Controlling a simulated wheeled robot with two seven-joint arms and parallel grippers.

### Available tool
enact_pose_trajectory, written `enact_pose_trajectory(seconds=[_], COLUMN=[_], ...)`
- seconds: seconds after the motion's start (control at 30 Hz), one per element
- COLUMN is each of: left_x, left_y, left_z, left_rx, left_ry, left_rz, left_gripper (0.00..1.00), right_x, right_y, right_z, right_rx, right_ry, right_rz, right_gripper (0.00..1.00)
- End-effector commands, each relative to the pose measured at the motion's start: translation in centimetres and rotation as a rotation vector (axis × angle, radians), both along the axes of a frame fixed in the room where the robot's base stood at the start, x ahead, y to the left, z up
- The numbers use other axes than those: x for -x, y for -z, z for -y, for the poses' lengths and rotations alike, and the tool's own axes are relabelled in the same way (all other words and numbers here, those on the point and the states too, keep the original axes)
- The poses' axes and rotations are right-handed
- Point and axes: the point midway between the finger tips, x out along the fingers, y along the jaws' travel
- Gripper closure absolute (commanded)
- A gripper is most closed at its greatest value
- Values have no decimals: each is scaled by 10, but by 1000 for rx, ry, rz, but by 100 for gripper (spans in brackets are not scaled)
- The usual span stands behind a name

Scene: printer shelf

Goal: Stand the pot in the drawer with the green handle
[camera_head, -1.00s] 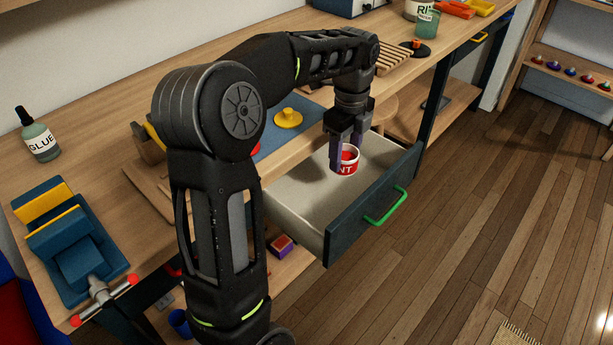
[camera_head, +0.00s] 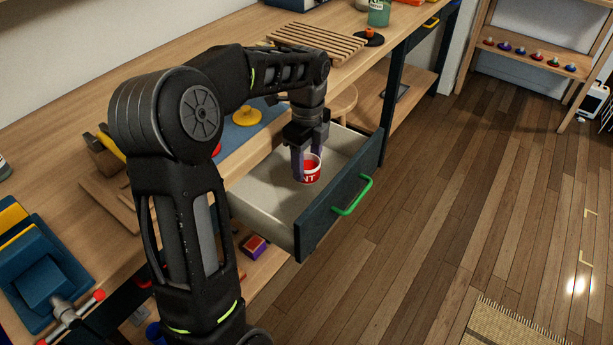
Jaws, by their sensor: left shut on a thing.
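The pot (camera_head: 312,174) is a small red and white tub with lettering on its side. It is upright, inside the outline of the open drawer (camera_head: 262,203). I cannot tell whether its base touches the drawer floor. The drawer has a dark blue front and a green handle (camera_head: 352,196), and is pulled out from under the workbench. My left gripper (camera_head: 308,170) points down into the drawer and is shut on the pot, its fingers at the pot's rim and side. My right gripper is not in view.
The wooden workbench (camera_head: 110,230) carries a blue vise (camera_head: 42,283), a yellow knobbed piece (camera_head: 246,116) and a slatted wooden rack (camera_head: 318,40). Floor (camera_head: 430,220) right of the drawer is clear.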

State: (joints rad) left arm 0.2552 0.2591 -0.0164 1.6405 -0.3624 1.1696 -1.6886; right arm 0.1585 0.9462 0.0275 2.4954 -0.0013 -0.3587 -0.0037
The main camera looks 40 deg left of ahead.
Motion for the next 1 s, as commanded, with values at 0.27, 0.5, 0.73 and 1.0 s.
enact_pose_trajectory(seconds=[0.27, 0.5, 0.73, 1.0], left_x=[1, 0, 0, 0], left_y=[33, 50, 51, 53], left_z=[0, 0, 0, 0], left_rx=[1, 0, 0, 0], left_ry=[1, 1, 1, 1], left_rz=[-3, 1, 1, 0], left_gripper=[95, 95, 95, 32], right_x=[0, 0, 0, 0], right_y=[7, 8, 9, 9], right_z=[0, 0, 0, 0], right_rx=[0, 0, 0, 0], right_ry=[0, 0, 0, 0], right_rz=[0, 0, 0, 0], right_gripper=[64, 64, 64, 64])
